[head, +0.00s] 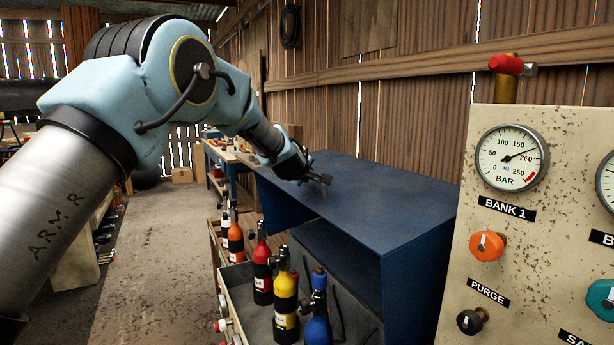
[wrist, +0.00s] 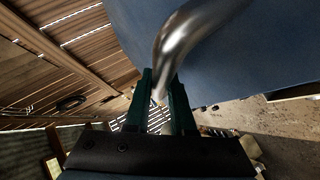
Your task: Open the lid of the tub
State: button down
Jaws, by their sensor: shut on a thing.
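The blue tub (head: 415,275) stands in the middle of the head view, left of the gauge panel. Its flat blue top, which I take as the lid (head: 375,190), looks level, and a recess shows below its near edge. In the wrist view a broad blue surface (wrist: 270,50) fills the upper right. A bent, shiny metal handle (wrist: 185,45) runs down from it. My gripper (wrist: 160,85) is shut on the lower end of the handle. In the head view my gripper (head: 322,183) is at the far left part of the top; the handle is too small to make out there.
Several small bottles, including a yellow one (head: 285,307) and a red one (head: 262,275), stand in a tray in front of the tub. A gauge panel (head: 535,230) with knobs stands close on the right. A plank wall is behind. Floor at the left (head: 160,260) is clear.

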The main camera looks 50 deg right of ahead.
jog(key=c, duration=0.8)
grip_release()
jog(key=shift+o, duration=0.2)
jog(key=shift+a, duration=0.15)
jog(key=b+v, duration=0.4)
jog(key=v, duration=0.6)
jog(key=shift+a, duration=0.25)
jog(key=shift+s+r, duration=0.1)
jog(key=shift+r, duration=0.05)
